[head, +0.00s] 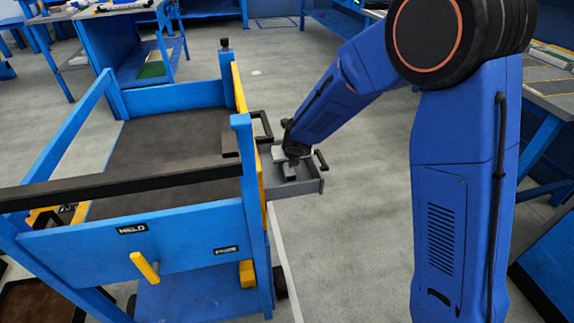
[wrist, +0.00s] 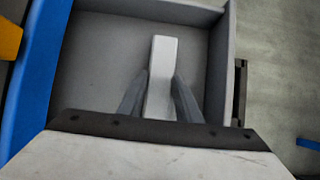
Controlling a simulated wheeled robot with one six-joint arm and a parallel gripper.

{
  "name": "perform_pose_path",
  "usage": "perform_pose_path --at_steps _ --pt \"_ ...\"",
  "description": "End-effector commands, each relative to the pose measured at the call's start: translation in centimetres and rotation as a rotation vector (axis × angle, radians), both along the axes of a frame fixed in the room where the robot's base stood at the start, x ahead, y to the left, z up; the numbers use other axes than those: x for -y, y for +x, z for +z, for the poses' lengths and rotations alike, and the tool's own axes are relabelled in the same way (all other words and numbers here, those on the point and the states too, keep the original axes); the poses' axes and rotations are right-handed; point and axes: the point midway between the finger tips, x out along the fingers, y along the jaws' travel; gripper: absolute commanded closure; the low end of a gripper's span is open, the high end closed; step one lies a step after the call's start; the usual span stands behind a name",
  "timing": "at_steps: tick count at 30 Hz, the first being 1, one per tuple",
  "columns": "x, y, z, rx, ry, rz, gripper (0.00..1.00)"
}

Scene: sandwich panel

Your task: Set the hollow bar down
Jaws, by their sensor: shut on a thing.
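In the wrist view my gripper (wrist: 159,98) has its two dark fingers closed on both sides of a light grey bar, the hollow bar (wrist: 163,55). The bar points away from the gripper, inside a grey open drawer (wrist: 100,48). I cannot tell whether the bar touches the drawer floor. The bar's near end is hidden by my gripper. In the head view my gripper (head: 291,165) reaches down into the drawer (head: 305,186), which sticks out from the right side of a blue cart (head: 185,257). The bar is hard to make out there.
The cart has a dark top (head: 170,145), blue rails and a yellow handle (head: 145,267). A black handle (head: 321,159) is on the drawer's outer wall. Blue workbenches (head: 135,45) stand behind, and another bench stands at the right. The grey floor (head: 350,240) right of the cart is clear.

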Motion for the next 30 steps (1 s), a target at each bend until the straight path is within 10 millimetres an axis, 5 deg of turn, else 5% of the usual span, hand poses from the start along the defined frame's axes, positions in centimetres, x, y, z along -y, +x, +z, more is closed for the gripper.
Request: perform_pose_path --at_steps 16,17,19,30 --pt "-0.03 -0.02 -0.85 0.0 0.002 0.001 0.98" --pt "-0.02 -0.03 -0.86 0.0 0.001 0.002 0.64" --pt "-0.02 -0.03 -0.84 0.0 0.002 0.001 0.5" --pt "-0.03 -0.02 -0.71 0.0 0.002 0.001 0.5"
